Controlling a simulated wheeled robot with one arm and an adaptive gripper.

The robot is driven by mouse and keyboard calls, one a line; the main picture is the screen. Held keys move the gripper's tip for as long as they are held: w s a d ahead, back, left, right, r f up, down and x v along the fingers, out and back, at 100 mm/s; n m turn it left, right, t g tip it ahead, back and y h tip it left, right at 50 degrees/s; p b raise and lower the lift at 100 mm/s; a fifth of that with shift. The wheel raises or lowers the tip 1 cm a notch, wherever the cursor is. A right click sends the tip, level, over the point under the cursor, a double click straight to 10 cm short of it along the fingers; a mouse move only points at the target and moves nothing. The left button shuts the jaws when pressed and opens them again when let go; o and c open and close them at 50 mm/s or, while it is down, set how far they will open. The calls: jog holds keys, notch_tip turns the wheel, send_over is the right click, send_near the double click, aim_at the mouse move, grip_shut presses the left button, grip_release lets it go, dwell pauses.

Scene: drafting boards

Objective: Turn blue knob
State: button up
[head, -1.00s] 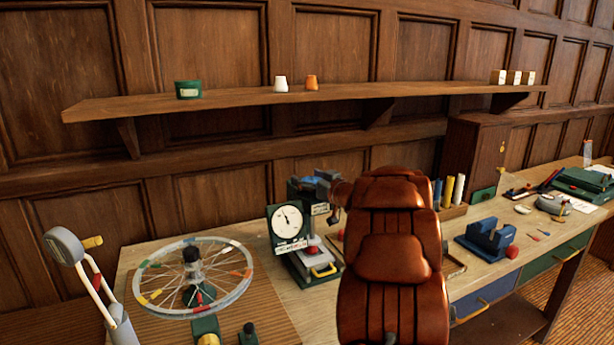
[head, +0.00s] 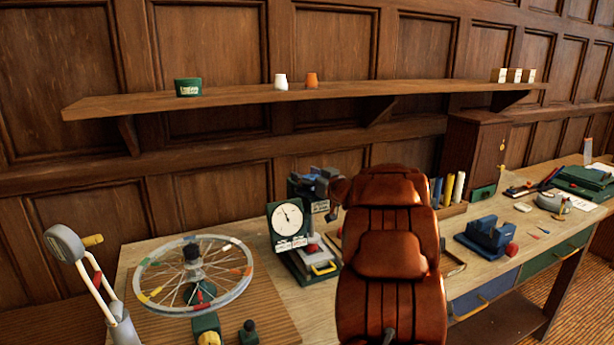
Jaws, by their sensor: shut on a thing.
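I cannot pick out a blue knob in the head view. My gripper is not visible; a tall brown padded shape (head: 392,275) fills the middle foreground and hides part of the workbench behind it. A dark blue device (head: 488,238) with a red round end (head: 511,250) sits on the bench right of that shape. A grey-blue device (head: 312,184) stands to its left, partly covered.
A spoked wheel (head: 240,290) with coloured marks lies at the left. A dial gauge (head: 288,217) stands right of it. A grey-headed device with a yellow handle (head: 93,240) rises at the far left. A shelf (head: 230,98) runs along the panelled wall.

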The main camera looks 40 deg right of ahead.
jog(key=shift+w+m+h+b, duration=0.1)
jog(key=shift+m+h+b, duration=0.25)
jog(key=shift+h, duration=0.15)
jog(key=shift+d+m+h, duration=0.15)
jog(key=shift+m+h, duration=0.1)
jog(key=shift+h, duration=0.15)
jog(key=o, duration=1)
jog(key=shift+c, duration=0.2)
jog(key=shift+s, duration=0.2)
jog(key=s+a, duration=0.2)
jog(key=s, duration=0.9)
jog(key=shift+s+a, duration=0.15)
jog(key=shift+s, duration=0.2)
